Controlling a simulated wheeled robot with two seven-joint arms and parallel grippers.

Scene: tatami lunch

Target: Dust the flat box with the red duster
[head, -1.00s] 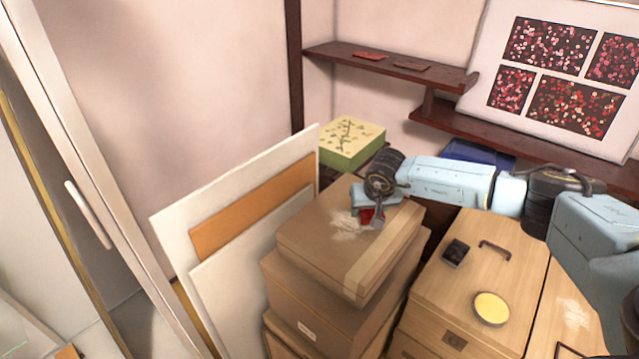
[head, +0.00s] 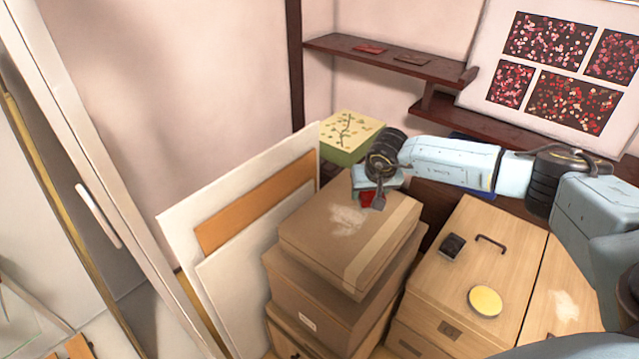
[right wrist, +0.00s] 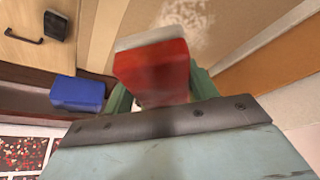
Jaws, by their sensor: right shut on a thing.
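The flat box (head: 318,236) is a brown cardboard box with a tape strip, on top of a stack of boxes. A pale dust patch (head: 347,218) lies on its top, and it also shows in the right wrist view (right wrist: 188,16). My right gripper (head: 370,199) is shut on the red duster (head: 366,200) at the far edge of the box top, beyond the dust patch. In the right wrist view the red duster (right wrist: 152,70) has a pale edge facing the box. I cannot tell whether it touches the box. My left gripper is not in view.
Wooden cabinets (head: 470,270) at right carry a small black block (head: 453,245), a handle and a yellow disc (head: 485,301); another pale patch (head: 565,305) is there. A green patterned box (head: 350,135) stands behind. White and orange boards (head: 240,290) lean left of the stack.

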